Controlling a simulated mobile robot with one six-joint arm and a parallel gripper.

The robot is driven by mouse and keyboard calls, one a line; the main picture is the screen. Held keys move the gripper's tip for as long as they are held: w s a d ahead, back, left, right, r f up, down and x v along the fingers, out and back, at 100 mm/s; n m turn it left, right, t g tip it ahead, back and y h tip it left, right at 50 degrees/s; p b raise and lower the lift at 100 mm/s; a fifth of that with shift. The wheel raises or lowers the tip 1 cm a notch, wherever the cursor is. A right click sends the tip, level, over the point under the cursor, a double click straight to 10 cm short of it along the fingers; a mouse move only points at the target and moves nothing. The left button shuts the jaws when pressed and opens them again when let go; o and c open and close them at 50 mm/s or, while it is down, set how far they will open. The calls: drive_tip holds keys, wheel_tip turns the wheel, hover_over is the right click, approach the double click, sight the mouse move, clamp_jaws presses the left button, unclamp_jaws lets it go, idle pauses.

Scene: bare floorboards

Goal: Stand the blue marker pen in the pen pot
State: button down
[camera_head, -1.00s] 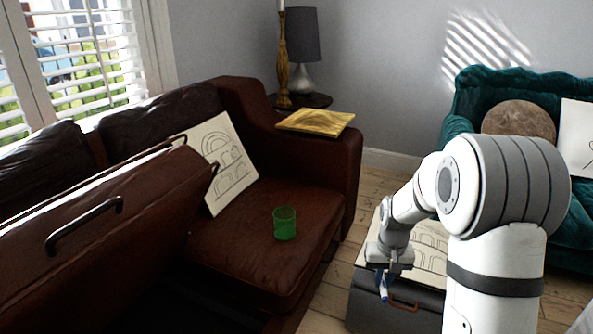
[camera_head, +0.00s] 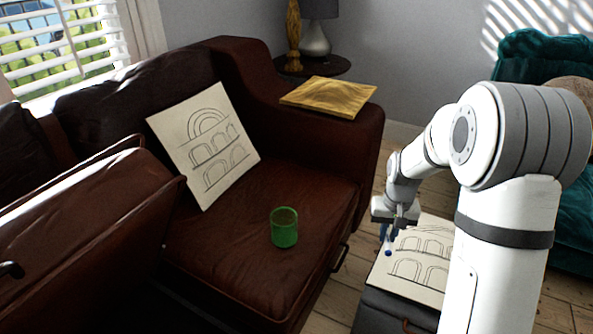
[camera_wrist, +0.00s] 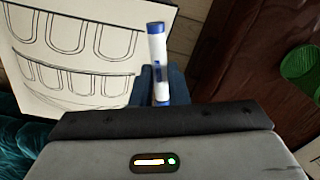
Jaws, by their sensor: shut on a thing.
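The blue marker pen, white with blue ends, is held in my gripper; it shows in the wrist view (camera_wrist: 157,60), pointing away from the fingers. In the head view its blue tip (camera_head: 388,253) hangs below my gripper (camera_head: 386,232), above the drawing on the grey box. My gripper is shut on the pen. The pen pot, a green see-through cup (camera_head: 284,232), stands upright on the brown sofa seat, to the left of my gripper and apart from it. The pot also shows at the right edge of the wrist view (camera_wrist: 300,70). It looks empty.
A sheet with arch drawings (camera_head: 418,262) lies on the grey box (camera_head: 392,308). Another drawing (camera_head: 203,145) leans on the sofa back. The sofa armrest (camera_head: 368,135) rises behind the seat, with a yellow board (camera_head: 328,96) on it. The seat around the pot is clear.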

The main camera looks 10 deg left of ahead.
drive_tip(key=shift+s+a+m, duration=0.25)
drive_tip(key=shift+m, duration=0.05)
drive_tip(key=s+a+r+m+g+y+p, duration=0.1)
drive_tip(key=s+a+m+g+y, duration=0.15)
drive_tip(key=a+m, duration=0.4)
drive_tip(key=s+a+r+m+g+y+p, duration=0.1)
drive_tip(key=a+m+g+y+p, duration=0.2)
drive_tip(key=a, duration=0.7)
drive_tip(key=w+a+r+m+t+y+p, duration=0.2)
drive_tip(key=w+a+r+m+t+y, duration=0.75)
drive_tip(key=m+t+y, duration=0.2)
drive_tip(key=shift+s+f+b, duration=0.15)
drive_tip(key=shift+f+b, duration=2.1)
drive_tip(key=shift+f, duration=0.95)
drive_tip(key=shift+s+f+b, duration=0.15)
drive_tip(key=shift+f+b, duration=2.05)
drive_tip(key=shift+f, duration=1)
